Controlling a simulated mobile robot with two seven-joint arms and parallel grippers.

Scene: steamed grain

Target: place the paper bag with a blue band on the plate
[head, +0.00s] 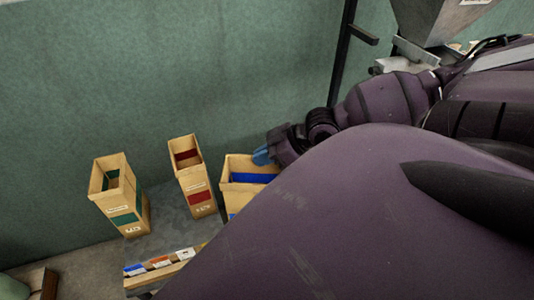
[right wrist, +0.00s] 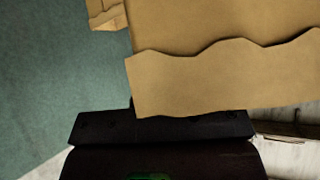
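The paper bag with a blue band (head: 236,172) stands open-topped on a grey surface in the head view, its right side hidden behind my purple arm. My right gripper (head: 262,156) is at its upper edge, with a blue fingertip showing by the rim. In the right wrist view, brown paper with a wavy edge (right wrist: 220,75) fills the upper right, close against the dark gripper (right wrist: 160,125). Whether the fingers are closed on the paper cannot be seen. My left gripper is not in view. I cannot make out a plate for certain.
A bag with a red band (head: 199,197) stands just left of the blue-banded one, and a bag with a green band (head: 124,217) farther left. A low box with coloured labels (head: 160,266) is in front. A green wall (head: 200,90) rises behind. A metal hopper (head: 435,20) hangs upper right.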

